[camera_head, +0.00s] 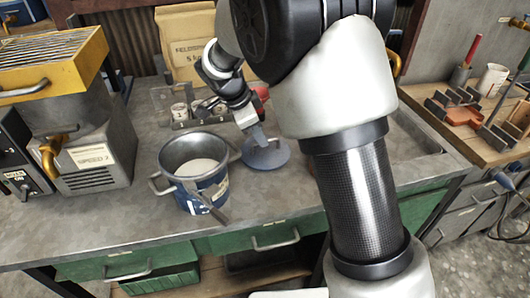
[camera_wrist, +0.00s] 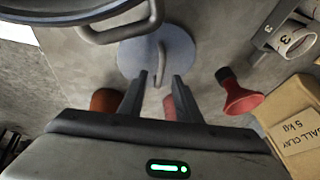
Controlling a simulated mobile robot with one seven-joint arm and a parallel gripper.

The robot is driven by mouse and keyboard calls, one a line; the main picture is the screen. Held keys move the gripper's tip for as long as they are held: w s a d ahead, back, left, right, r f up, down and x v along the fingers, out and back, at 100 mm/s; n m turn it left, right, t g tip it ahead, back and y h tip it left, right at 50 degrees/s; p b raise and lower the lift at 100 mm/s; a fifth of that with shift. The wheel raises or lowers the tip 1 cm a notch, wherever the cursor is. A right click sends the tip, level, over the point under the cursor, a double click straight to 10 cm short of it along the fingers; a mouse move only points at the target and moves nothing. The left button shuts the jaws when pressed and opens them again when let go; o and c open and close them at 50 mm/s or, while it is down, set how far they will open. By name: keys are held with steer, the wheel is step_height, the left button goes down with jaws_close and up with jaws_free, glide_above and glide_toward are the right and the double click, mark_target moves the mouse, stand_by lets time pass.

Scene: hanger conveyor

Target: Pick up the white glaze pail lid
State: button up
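The lid (camera_head: 276,157) is a round blue-grey disc lying flat on the grey bench, just right of the pail; it looks blue-grey rather than white. It also shows in the wrist view (camera_wrist: 130,60), with a raised bar handle (camera_wrist: 161,50) across its middle. The blue pail (camera_head: 212,188) stands open with pale contents and a tool leaning on its front. My gripper (camera_head: 262,143) points down over the lid. In the wrist view my gripper (camera_wrist: 160,74) is open, its two fingers on either side of the handle's near end. Whether they touch it is unclear.
The pail's side handle (camera_wrist: 125,27) is close beside the lid. A red funnel-shaped thing (camera_wrist: 240,98) and a clay package (camera_wrist: 297,130) stand nearby. A yellow-topped machine (camera_head: 60,100) is at left. The bench front is clear.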

mark_target(274, 156)
steer(key=x, duration=0.3)
steer(key=shift+w+d+f, duration=0.1)
steer(key=shift+d+f, duration=0.05)
steer(key=shift+f, duration=0.05)
jaws_close()
